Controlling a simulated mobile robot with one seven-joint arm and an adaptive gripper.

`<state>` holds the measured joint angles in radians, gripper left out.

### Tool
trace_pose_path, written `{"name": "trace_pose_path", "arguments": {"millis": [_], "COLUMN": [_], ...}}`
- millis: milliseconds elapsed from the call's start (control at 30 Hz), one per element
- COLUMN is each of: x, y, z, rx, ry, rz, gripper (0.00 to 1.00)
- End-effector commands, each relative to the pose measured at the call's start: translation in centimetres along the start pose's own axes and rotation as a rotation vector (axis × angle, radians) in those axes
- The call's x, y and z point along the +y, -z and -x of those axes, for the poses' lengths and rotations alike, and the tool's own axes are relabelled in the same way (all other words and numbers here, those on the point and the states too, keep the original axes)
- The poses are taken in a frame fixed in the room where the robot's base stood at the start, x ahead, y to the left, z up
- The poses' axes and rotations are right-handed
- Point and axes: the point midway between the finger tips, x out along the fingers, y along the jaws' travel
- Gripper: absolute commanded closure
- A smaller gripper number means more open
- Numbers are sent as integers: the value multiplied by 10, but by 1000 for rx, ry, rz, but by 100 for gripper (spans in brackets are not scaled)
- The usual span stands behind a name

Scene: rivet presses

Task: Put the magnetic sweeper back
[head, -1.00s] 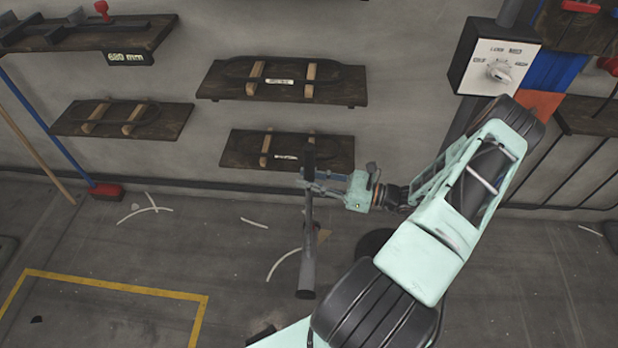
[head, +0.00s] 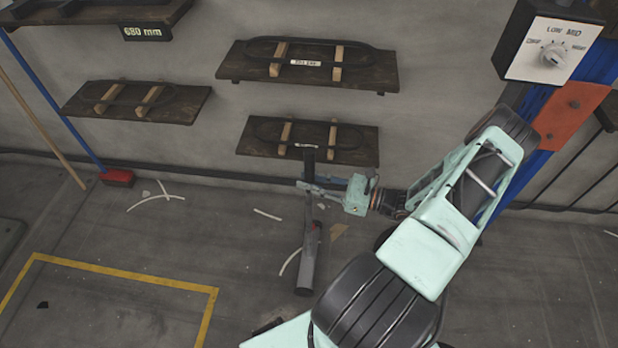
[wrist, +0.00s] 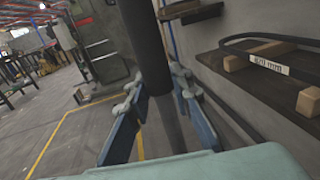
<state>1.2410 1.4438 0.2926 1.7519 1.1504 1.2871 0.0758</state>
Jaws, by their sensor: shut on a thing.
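The magnetic sweeper (head: 304,270) is a dark grey pole with a thicker grey tube at its lower end. My gripper (head: 308,187) is shut on its upper part and holds it roughly upright in front of the wall. In the head view its lower end shows against the floor; I cannot tell whether it touches. In the wrist view the dark pole (wrist: 147,45) runs between the blue-grey fingers of my gripper (wrist: 156,90). Its lower end is hidden there by my gripper body.
Wooden wall shelves with dark belts on wooden blocks hang behind: upper (head: 375,78), lower (head: 365,152) and left (head: 180,108). A control box (head: 548,50) is at upper right. A red-headed broom (head: 117,177) leans left. Pale strips and a yellow line (head: 130,287) mark the floor.

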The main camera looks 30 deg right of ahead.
Motion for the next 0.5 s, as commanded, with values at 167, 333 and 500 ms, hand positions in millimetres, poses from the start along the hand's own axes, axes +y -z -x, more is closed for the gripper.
{"name": "trace_pose_path", "arguments": {"millis": [167,333,500], "x": [0,0,0], "y": [13,12,13], "z": [1,1,1], "rx": [-6,-7,-7], "ry": [4,4,4], "rz": [3,4,4], "gripper": [100,100,100]}}
